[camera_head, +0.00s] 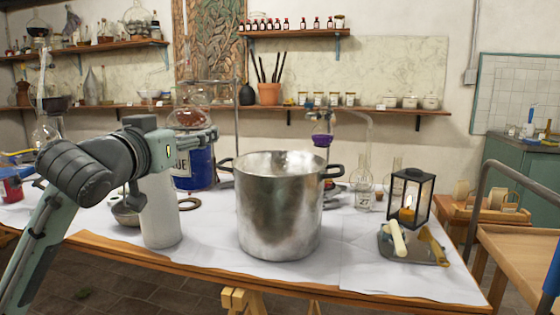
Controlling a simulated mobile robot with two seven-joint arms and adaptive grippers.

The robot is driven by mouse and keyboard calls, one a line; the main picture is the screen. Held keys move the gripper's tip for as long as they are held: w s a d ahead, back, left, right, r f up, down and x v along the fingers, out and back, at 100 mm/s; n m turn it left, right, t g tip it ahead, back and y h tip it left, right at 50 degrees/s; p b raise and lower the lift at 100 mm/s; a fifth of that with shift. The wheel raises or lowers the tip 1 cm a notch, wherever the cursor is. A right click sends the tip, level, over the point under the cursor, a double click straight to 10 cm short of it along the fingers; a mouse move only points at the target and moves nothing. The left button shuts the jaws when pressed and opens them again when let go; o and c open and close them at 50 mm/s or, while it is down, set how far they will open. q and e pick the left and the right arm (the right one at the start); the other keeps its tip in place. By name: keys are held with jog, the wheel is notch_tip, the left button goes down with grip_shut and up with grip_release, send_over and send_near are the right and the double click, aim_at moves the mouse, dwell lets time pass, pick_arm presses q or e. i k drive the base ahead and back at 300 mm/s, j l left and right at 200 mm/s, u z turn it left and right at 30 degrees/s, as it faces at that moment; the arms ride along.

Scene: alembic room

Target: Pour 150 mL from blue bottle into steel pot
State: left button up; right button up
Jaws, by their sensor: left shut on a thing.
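The blue bottle (201,170) has a white label with dark letters, partly hidden by my gripper. It appears upright to the left of the pot and a little behind it; I cannot tell whether its base touches the table. My left gripper (205,137) reaches in from the left and is shut on the upper part of the blue bottle. The steel pot (279,215) stands upright on the white-covered table, open at the top, with two dark side handles. The liquid level in the pot is not visible. My right gripper is not in view.
A white cylinder (160,215) stands below my left gripper, near the front edge. A bowl (125,215) is left of it. A black lantern (409,195) and a tray (424,251) are at the right.

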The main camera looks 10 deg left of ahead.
aim_at(279, 194)
jog(key=i, duration=0.95)
